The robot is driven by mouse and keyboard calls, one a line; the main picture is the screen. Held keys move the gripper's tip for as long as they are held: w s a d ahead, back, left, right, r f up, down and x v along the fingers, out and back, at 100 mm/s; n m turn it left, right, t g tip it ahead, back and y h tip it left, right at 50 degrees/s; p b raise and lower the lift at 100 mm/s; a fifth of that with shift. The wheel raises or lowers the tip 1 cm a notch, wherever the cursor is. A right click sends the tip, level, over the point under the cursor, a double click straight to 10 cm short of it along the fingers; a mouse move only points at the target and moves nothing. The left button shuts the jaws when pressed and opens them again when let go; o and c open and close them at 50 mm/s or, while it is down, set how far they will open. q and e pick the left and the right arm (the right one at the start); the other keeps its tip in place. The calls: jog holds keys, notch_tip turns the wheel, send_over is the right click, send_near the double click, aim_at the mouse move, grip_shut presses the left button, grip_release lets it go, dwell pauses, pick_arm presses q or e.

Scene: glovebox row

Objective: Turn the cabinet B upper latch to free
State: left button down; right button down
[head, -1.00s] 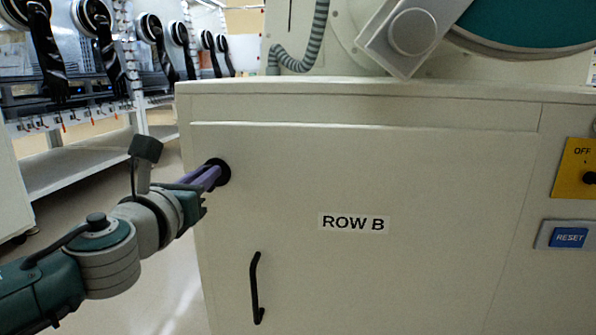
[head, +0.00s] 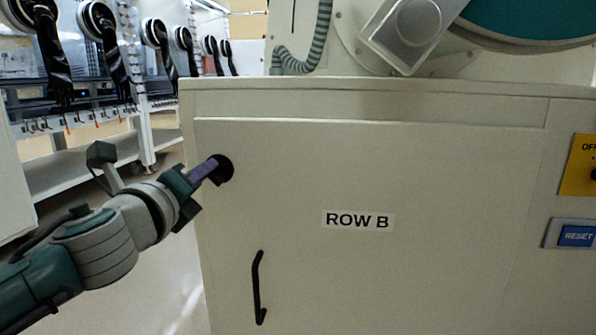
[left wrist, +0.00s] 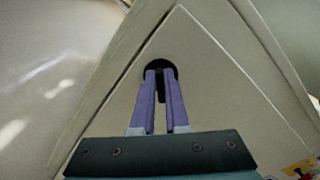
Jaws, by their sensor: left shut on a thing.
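The cabinet B door (head: 440,200) is a cream panel marked ROW B, and it looks closed. Its upper latch (head: 225,170) is a round black piece near the door's upper left corner. My left gripper (head: 213,166) reaches it from the left, with its purple fingers at the latch. In the left wrist view the two fingers (left wrist: 161,76) are shut on a narrow dark part of the latch (left wrist: 161,64), one on each side. The cabinet looks tilted in that view. The fingertips partly hide the latch. My right gripper is not in view.
A black bar handle (head: 258,288) stands out from the door below the latch. A blue RESET button (head: 576,236) and a yellow OFF switch plate (head: 580,168) are at the right. A shelf bench (head: 100,170) stands back left, with open floor before it.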

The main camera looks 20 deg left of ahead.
pick_arm(q)
jog(key=shift+a+f+n, duration=0.1)
jog(key=shift+f+n, duration=0.1)
jog(key=shift+n, duration=2.1)
jog(key=shift+a+f+n, duration=0.1)
jog(key=shift+f+n, duration=0.1)
jog(key=shift+n, duration=2.1)
jog(key=c, duration=0.9)
grip_release()
jog(key=shift+s, duration=0.1)
